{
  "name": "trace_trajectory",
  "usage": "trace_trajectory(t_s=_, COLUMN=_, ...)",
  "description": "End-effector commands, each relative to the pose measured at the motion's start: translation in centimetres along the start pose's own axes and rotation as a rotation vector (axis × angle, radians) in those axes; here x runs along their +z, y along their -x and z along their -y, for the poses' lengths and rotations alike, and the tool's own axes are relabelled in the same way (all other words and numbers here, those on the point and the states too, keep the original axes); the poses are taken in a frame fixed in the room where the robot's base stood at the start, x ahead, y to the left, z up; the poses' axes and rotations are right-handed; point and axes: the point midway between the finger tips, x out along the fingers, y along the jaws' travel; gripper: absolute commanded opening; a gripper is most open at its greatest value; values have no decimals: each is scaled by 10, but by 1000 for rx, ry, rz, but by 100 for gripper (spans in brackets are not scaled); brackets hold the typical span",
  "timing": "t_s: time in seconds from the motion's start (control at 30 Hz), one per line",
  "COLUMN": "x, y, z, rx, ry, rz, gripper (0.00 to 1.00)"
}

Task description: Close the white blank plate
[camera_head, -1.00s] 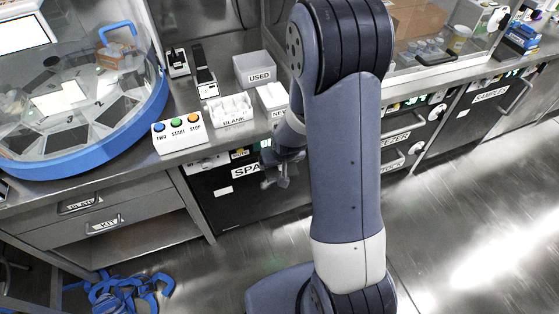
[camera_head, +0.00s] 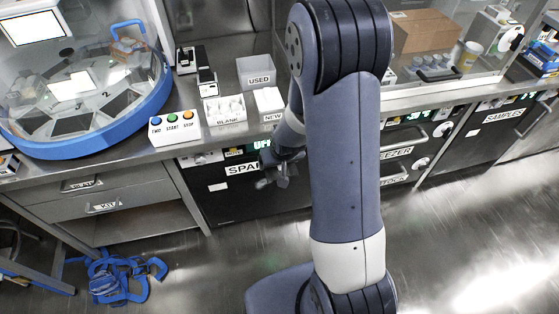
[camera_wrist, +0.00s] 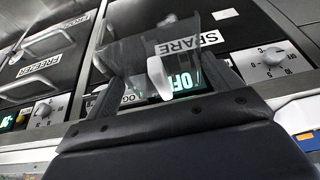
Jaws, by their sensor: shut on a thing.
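My gripper (camera_head: 272,180) hangs in front of the dark unit marked SPARE, below the counter edge. In the wrist view my gripper (camera_wrist: 158,85) is shut on a small white piece (camera_wrist: 158,77), seen between the fingers. The held piece is too small to make out in the head view. An open grey box marked BLANK (camera_head: 226,120) stands on the counter with several white pieces inside. A flat white plate (camera_head: 70,85) shows among dark panels in the round blue-rimmed station (camera_head: 100,147). I cannot tell which white item is the blank plate.
A button box (camera_head: 175,130) stands at the counter's front edge. The USED box (camera_head: 256,70) and NEW box (camera_head: 269,101) stand beside the BLANK box. Blue straps (camera_head: 118,275) lie on the floor at lower left. The floor at right is clear.

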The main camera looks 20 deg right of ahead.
Motion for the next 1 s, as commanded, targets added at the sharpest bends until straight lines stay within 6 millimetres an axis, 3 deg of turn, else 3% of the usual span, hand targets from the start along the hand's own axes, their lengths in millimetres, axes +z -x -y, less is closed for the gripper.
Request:
trace_trajectory(t_s=0.37, x=-22, y=54, z=0, rx=1, ry=0, rz=-1, gripper=65)
trace_trajectory(t_s=0.4, x=-18, y=46, z=1, rx=-7, ry=18, rz=1, gripper=65)
trace_trajectory(t_s=0.63, x=-17, y=55, z=9, rx=-50, ry=117, rz=-2, gripper=65)
trace_trajectory(t_s=1.0, x=-14, y=87, z=34, rx=-184, ry=437, rz=-5, gripper=65)
